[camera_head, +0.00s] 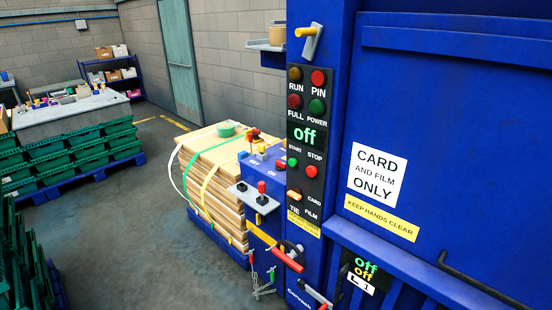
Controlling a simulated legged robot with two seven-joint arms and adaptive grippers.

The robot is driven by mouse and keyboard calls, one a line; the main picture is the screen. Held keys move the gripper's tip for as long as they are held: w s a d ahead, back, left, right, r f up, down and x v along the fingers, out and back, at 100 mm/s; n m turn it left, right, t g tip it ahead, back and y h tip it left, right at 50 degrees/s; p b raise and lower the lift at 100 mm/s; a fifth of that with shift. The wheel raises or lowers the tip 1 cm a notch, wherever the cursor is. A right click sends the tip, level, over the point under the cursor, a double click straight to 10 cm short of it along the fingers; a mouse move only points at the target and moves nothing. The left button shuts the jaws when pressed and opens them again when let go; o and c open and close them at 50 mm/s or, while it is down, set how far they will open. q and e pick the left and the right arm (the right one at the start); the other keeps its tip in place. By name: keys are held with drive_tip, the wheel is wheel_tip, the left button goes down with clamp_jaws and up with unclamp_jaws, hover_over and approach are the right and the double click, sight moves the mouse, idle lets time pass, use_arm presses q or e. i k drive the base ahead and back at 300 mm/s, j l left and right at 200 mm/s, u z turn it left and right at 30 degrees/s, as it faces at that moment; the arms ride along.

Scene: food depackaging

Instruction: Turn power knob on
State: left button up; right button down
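A blue machine has a dark control panel (304,160) on its front post. At the top of the post is a grey lever-like knob (312,45) with a yellow-orange end pointing left; no label shows beside it, so I cannot tell for sure that it is the power knob. Below it are lamps marked RUN, PIN, FULL and POWER; the POWER lamp (317,106) is dark green. A small display (305,135) reads "off" in green. START and STOP buttons and a CARD/FILM selector (295,195) sit lower. Neither of my grippers is in view.
Red-handled levers (288,260) and hanging chains stick out low on the machine. A strapped cardboard bale (213,180) stands to its left. Green crates (75,155) and a grey table (70,112) are farther left. Open floor (140,235) lies between.

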sight(281, 167)
drive_tip(key=i+j+z, duration=0.35)
drive_tip(key=j, duration=0.3)
drive_tip(key=i+j+z, duration=0.15)
drive_tip(key=j, duration=0.25)
drive_tip(key=i+j+z, duration=0.15)
drive_tip(key=i+j, duration=0.1)
drive_tip(key=j, duration=0.1)
